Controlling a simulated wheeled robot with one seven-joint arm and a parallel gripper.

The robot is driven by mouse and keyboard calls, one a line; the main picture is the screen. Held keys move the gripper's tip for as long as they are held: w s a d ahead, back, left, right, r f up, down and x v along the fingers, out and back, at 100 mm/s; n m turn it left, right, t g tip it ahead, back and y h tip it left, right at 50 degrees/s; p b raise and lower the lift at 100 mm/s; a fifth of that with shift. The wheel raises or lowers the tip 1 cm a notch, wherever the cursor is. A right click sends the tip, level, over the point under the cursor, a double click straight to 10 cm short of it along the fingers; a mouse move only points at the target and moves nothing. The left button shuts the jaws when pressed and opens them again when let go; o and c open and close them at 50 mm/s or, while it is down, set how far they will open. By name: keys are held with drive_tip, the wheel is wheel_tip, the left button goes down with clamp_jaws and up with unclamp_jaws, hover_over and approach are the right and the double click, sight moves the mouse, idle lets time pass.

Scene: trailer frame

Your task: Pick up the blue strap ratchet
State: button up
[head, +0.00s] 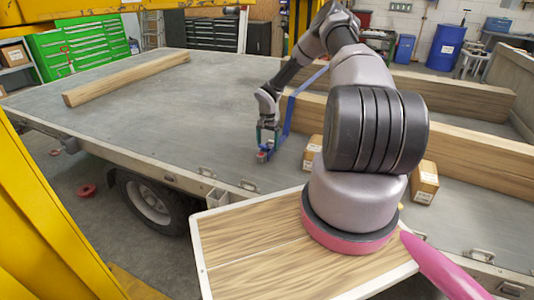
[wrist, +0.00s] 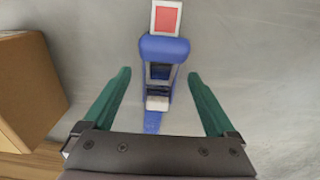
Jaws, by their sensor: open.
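The blue strap ratchet (wrist: 162,72) lies on the grey trailer bed in the wrist view, with a red and white label end at its far side and a blue strap running from its near side. My gripper (wrist: 160,85) is open, with one green finger on each side of the ratchet and visible room between each finger and it. In the head view my gripper (head: 268,141) points down close to the bed near its front edge. The ratchet (head: 263,155) shows there only as a small part beneath the fingers. A blue strap (head: 290,112) stretches up from the bed beside my arm.
A cardboard box (wrist: 32,88) stands left of my gripper in the wrist view. In the head view, boxes (head: 425,182) and long wooden beams (head: 460,150) lie to the right. Another beam (head: 125,78) lies far left. The bed (head: 170,110) between is clear.

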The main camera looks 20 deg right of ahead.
drive_tip(key=shift+f, duration=1.2)
clamp_jaws()
drive_tip(key=shift+r, duration=0.15)
